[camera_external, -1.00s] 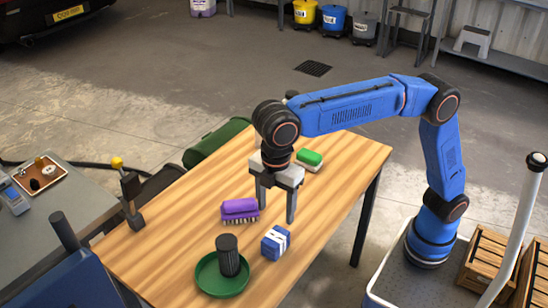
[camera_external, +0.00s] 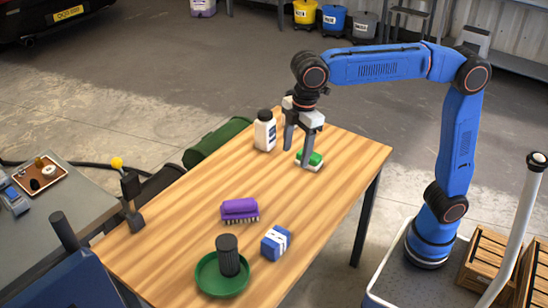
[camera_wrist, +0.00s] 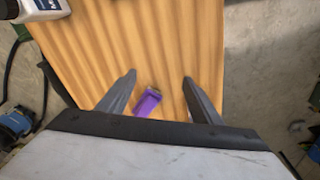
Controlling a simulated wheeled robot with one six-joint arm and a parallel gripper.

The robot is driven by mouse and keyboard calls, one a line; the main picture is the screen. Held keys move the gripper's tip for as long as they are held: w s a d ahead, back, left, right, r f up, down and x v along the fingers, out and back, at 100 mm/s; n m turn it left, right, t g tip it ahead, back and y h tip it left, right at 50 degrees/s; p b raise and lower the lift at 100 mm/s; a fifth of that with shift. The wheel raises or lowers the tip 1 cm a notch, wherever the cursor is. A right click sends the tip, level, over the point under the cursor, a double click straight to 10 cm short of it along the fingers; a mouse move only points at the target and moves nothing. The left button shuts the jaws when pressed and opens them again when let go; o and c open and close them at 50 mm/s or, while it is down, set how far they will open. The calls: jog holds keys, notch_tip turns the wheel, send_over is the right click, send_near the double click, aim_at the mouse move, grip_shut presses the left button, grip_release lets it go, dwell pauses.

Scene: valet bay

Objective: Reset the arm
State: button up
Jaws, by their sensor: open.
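My gripper (camera_external: 297,150) is open and empty, held above the far end of the wooden table (camera_external: 180,228). In the outside view its fingers hang in front of a green and white sponge or block (camera_external: 313,160) and partly cover it. The wrist view shows both fingers of my gripper (camera_wrist: 160,85) spread apart, with table surface between them.
A white bottle with a dark cap (camera_external: 265,134) stands left of my gripper. A blue and white box (camera_external: 275,243) and a green dish (camera_external: 207,280) holding a dark ribbed cylinder (camera_external: 228,256) are at the near end. A yellow-knobbed post (camera_external: 131,196) stands at the left edge.

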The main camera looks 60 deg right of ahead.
jog(key=s+d+f+m+t, duration=0.1)
jog(key=s+d+m, duration=0.1)
jog(key=d, duration=0.8)
jog(key=s+d+f+m, duration=0.1)
jog(key=d+m, duration=0.2)
jog(key=d, duration=0.6)
jog(key=s+d+f+m+t, duration=0.1)
jog(key=s+d+f+m, duration=0.1)
jog(key=d, duration=0.8)
jog(key=s+d+f+m+t, duration=0.2)
jog(key=s+d+f+m, duration=0.4)
jog(key=s+d+f, duration=0.8)
jog(key=shift+s+d+f+m+h, duration=0.2)
jog(key=shift+s+d+m+h, duration=0.2)
jog(key=shift+s+d, duration=0.5)
jog(key=shift+w, duration=0.1)
